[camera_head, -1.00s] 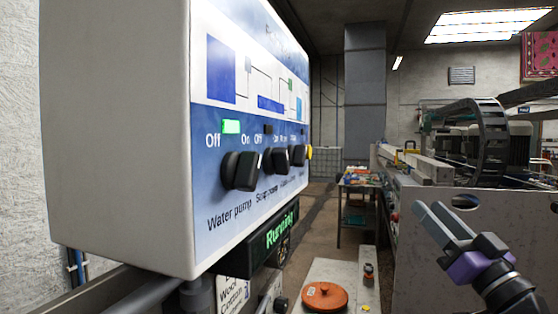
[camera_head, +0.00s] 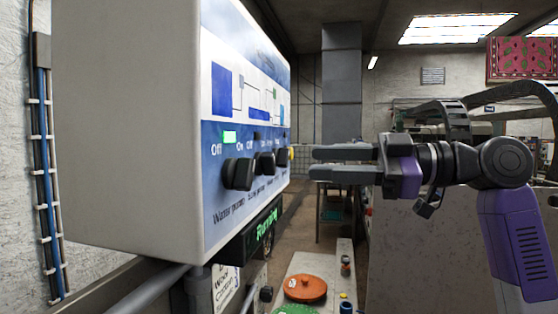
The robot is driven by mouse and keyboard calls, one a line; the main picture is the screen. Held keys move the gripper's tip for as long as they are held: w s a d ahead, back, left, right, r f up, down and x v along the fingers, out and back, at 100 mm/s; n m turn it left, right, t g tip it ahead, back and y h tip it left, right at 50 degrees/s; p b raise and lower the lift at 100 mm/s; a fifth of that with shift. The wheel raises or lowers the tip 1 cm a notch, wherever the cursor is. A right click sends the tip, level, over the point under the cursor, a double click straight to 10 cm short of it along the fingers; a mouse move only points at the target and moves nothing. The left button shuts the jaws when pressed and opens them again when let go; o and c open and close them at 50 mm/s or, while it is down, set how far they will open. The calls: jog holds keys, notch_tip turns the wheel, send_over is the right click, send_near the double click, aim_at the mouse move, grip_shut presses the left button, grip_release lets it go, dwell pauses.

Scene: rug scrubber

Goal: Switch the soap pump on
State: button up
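The control box (camera_head: 125,130) stands at the left, its panel facing right and seen at a slant. The soap pump knob (camera_head: 264,164) is the middle black knob; the indicator above it is dark. The water pump knob (camera_head: 237,174) is nearer to me, and a green light (camera_head: 229,137) is lit above it. A third knob (camera_head: 282,158) is farther along and small in view. My gripper (camera_head: 313,162) is level in front of the panel, to the right of the knobs, fingers pointing left. Its fingers are apart with nothing between them, and it appears clear of the knobs.
A green "Running" display (camera_head: 266,228) hangs under the box. A yellow button (camera_head: 291,153) is on its far edge. Below is a light surface with an orange round lid (camera_head: 305,288) and a green one (camera_head: 295,310). A grey machine wall (camera_head: 425,250) stands at right.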

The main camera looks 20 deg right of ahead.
aim_at(274, 161)
jog(key=p+x, duration=0.1)
jog(key=x, duration=0.5)
jog(key=shift+r+p, duration=0.1)
jog(key=shift+p, duration=0.3)
jog(key=shift+w+a, duration=0.45)
jog(key=shift+a, duration=0.1)
grip_shut()
